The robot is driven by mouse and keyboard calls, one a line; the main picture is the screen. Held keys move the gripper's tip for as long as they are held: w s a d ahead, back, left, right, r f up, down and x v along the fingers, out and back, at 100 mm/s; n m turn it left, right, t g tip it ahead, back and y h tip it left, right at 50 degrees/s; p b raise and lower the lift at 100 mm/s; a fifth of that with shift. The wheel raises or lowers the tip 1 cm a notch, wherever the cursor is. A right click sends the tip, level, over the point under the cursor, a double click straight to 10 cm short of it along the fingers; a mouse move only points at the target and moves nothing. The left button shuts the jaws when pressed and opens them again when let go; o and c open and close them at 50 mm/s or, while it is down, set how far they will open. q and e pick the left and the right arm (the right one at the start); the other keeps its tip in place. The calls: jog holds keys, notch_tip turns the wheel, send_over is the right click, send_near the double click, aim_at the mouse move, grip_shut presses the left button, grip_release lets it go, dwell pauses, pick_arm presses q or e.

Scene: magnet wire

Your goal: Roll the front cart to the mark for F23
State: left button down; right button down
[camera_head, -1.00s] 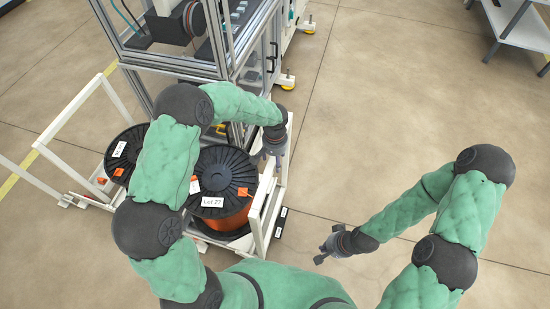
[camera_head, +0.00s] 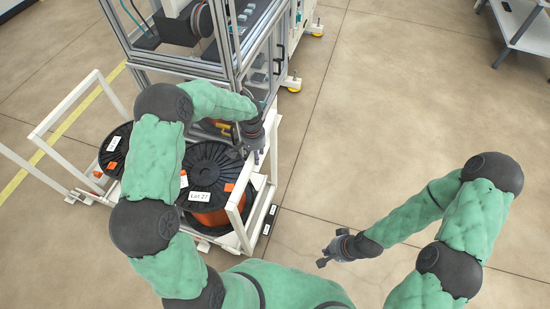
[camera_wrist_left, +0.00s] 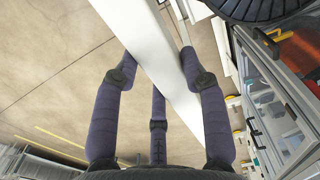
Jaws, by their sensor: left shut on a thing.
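The front cart is a white frame (camera_head: 236,205) carrying a black-flanged spool of copper wire (camera_head: 210,170) with a "Lot 27" label. My left gripper (camera_head: 256,153) is shut on a white bar of the cart's right end. The left wrist view shows the white bar (camera_wrist_left: 150,50) between its fingers (camera_wrist_left: 160,75). My right gripper (camera_head: 325,256) hangs low over open floor, apart from the cart; its jaws are too small to judge. Small black-and-white floor plates (camera_head: 269,219) lie right of the cart; I cannot read F23 on them.
A second spool (camera_head: 114,150) stands to the left, partly behind my left arm, near white rails (camera_head: 60,115). A framed glass machine (camera_head: 235,70) stands close behind the cart, with yellow-footed casters (camera_head: 292,84). Floor on the right is clear up to a grey table (camera_head: 520,25).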

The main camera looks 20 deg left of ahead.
pick_arm(q)
jog(key=a, duration=2.6)
jog(key=shift+w+a, duration=0.35)
jog(key=shift+w, duration=0.1)
jog(key=c, duration=1.1)
grip_release()
jog(key=o, duration=0.4)
jog(key=shift+d, duration=0.3)
jog(key=shift+a, duration=0.1)
notch_tip(320, 180, up, 12)
jog(key=shift+r, duration=0.1)
